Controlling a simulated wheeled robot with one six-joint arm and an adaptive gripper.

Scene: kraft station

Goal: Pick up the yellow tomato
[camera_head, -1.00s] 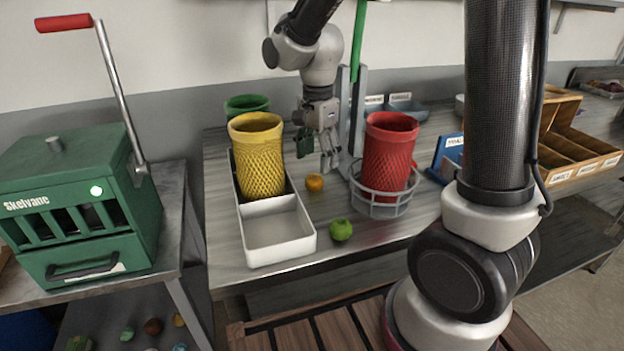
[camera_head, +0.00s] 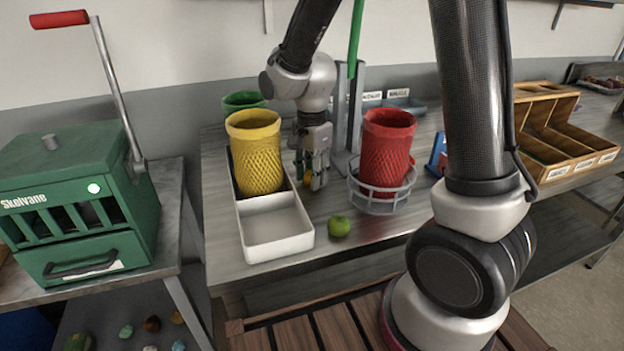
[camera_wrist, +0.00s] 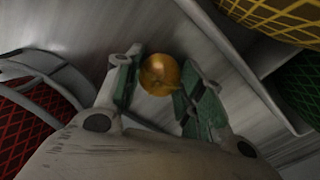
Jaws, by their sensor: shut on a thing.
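The yellow tomato (camera_wrist: 160,74) is a small orange-yellow ball between my gripper's two green-padded fingers in the wrist view. In the head view only a sliver of the tomato (camera_head: 307,179) shows behind the fingers, low at the table top. My gripper (camera_head: 311,180) points down between the yellow mesh basket and the red mesh basket, and its fingers are shut on the tomato. My gripper (camera_wrist: 157,88) also shows in the wrist view. I cannot tell whether the tomato still touches the table.
A yellow mesh basket (camera_head: 257,155) stands in a white tray (camera_head: 278,245) to the left. A red mesh basket (camera_head: 386,150) stands in a grey wire ring (camera_head: 380,203) to the right. A green tomato (camera_head: 339,226) lies in front. A green basket (camera_head: 243,101) stands behind.

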